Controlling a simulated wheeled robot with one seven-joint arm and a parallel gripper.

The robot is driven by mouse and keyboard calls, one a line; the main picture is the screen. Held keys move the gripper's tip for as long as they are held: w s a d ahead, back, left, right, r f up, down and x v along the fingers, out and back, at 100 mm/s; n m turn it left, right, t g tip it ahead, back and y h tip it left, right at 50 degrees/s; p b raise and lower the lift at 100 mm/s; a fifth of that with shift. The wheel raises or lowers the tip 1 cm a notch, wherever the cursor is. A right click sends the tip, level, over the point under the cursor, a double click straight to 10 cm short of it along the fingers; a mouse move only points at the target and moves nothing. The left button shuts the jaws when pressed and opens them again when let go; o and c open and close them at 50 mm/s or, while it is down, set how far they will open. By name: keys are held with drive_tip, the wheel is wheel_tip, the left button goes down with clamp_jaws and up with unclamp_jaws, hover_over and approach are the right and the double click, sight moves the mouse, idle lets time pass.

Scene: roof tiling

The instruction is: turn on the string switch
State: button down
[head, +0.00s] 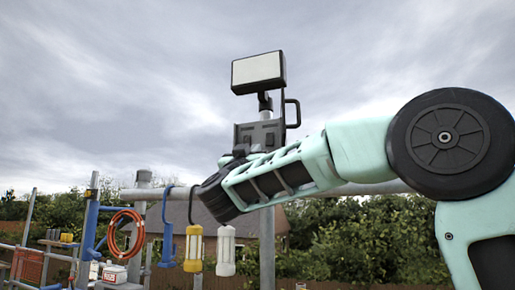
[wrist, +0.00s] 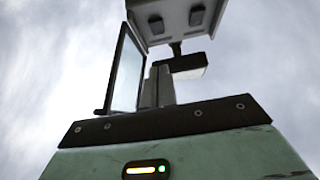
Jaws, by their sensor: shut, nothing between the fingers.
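Two caged hanging lamps, one yellow (head: 194,249) and one white (head: 226,251), hang below the grey horizontal pipe in the head view. I cannot tell whether they are lit. I cannot make out the string switch with certainty; a dark box (head: 258,135) sits on the post under the floodlight. My mint-and-black arm reaches left across the pipe in front of the post, and its dark end hides part of what lies behind. In the wrist view my gripper (wrist: 160,76) points upward, its narrow grey fingers shut and empty. A pale boxy fixture (wrist: 178,14) with dark fittings is above them.
A floodlight (head: 258,72) stands on the post above my arm. A framed panel (wrist: 127,72) is left of my fingers in the wrist view. A blue hook-shaped holder (head: 167,232) and an orange hose coil (head: 126,233) hang at left. Open sky surrounds the floodlight.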

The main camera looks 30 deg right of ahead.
sight(269, 142)
drive_tip(key=shift+w+d+r+p, duration=0.75)
drive_tip(key=shift+w+d+p, duration=0.3)
drive_tip(key=shift+d+p, duration=0.3)
drive_tip(key=shift+w+d+r+p, duration=0.8)
drive_tip(key=shift+w+d+p, duration=0.35)
drive_tip(key=shift+d, duration=0.25)
drive_tip(key=shift+w+d+r+p, duration=0.75)
drive_tip(key=shift+w+d+p, duration=0.25)
drive_tip(key=shift+d+p, duration=0.4)
drive_tip(key=b, duration=0.1)
drive_tip(key=f+b, duration=0.1)
drive_tip(key=b, duration=0.1)
drive_tip(key=shift+w+d, duration=0.25)
drive_tip(key=shift+r+p, duration=0.35)
drive_tip(key=shift+p, duration=0.1)
